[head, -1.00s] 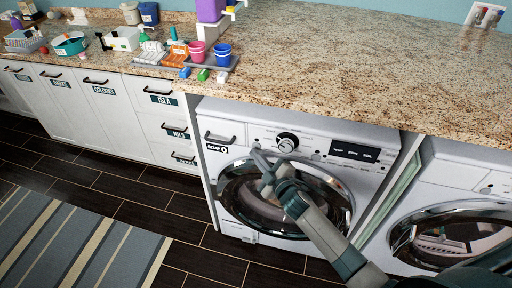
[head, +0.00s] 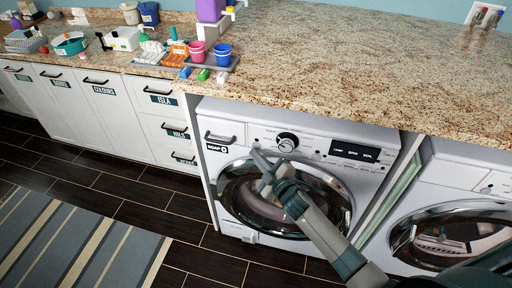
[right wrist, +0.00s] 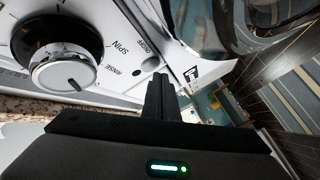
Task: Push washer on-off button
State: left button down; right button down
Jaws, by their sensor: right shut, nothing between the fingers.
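The white washer (head: 234,141) stands under the counter, with its dial (head: 287,142) and dark display (head: 354,152) on the front panel. My right gripper (head: 257,154) is shut and empty, its fingertips in front of the panel's lower edge, left of and below the dial. In the right wrist view the shut fingers (right wrist: 160,86) point at the panel. I cannot tell whether the fingertips touch the panel. My left gripper is not in view.
A granite counter (head: 340,70) runs above the washer. A second machine (head: 455,205) stands at the right. White cabinets (head: 95,110) line the left. Pink and blue cups (head: 222,55) stand on the counter. A striped rug (head: 75,240) lies on the dark floor.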

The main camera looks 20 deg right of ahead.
jog(key=shift+w+d, duration=0.15)
jog(key=shift+w, duration=0.05)
jog(key=shift+w+d, duration=0.1)
jog(key=shift+w, duration=0.1)
dwell(0.8)
jog(key=shift+s, duration=0.1)
jog(key=shift+s+a, duration=0.25)
jog(key=shift+s, duration=0.1)
dwell(0.5)
jog(key=s+a+p, duration=0.1)
jog(key=s, duration=0.1)
jog(key=s+a, duration=0.2)
jog(key=s, duration=0.1)
jog(key=shift+a+p, duration=0.2)
jog(key=shift+p, duration=0.15)
